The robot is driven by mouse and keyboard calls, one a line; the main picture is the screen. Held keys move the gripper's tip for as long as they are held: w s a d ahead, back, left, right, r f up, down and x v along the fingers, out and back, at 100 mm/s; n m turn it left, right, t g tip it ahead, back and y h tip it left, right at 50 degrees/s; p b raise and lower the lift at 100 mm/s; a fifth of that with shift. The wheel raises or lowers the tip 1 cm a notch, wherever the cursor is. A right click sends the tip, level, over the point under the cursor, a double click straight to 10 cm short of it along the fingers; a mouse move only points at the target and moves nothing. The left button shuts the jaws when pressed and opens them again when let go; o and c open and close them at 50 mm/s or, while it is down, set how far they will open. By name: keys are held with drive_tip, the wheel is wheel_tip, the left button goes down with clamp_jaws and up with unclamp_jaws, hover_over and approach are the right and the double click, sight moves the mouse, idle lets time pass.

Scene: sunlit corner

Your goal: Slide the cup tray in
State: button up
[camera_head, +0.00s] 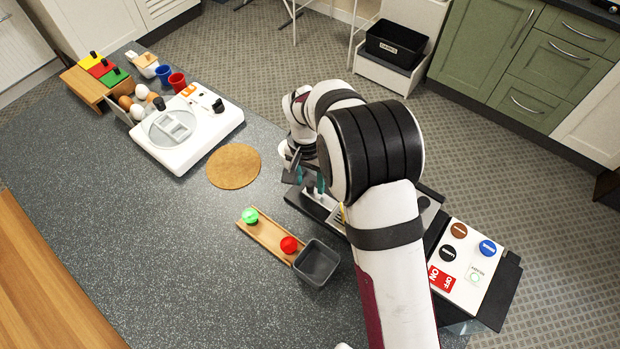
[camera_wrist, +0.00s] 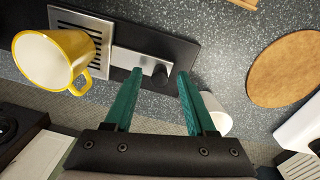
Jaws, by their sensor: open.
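The cup tray (camera_wrist: 128,62) is a silver slide with a dark grille and a black knob (camera_wrist: 160,76) at its right end, lying on a black base. It also shows in the head view (camera_head: 316,203), partly hidden by my arm. A yellow mug (camera_wrist: 50,62) with a white inside stands at the left, overlapping the grille; whether it rests on the grille is unclear. My gripper (camera_wrist: 160,73) is open, its teal fingers on either side of the knob in the picture. Contact cannot be told. My gripper also shows in the head view (camera_head: 309,178).
A white cup (camera_wrist: 217,113) is partly behind the right finger. A button panel (camera_head: 470,270) stands right of my arm. A grey bin (camera_head: 317,263) and a wooden rack (camera_head: 268,237) with green and red balls lie in front. A round cork mat (camera_head: 233,166) lies left.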

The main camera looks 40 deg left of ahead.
drive_tip(key=shift+f, duration=0.2)
clamp_jaws()
drive_tip(key=shift+r, duration=0.1)
idle(1.2)
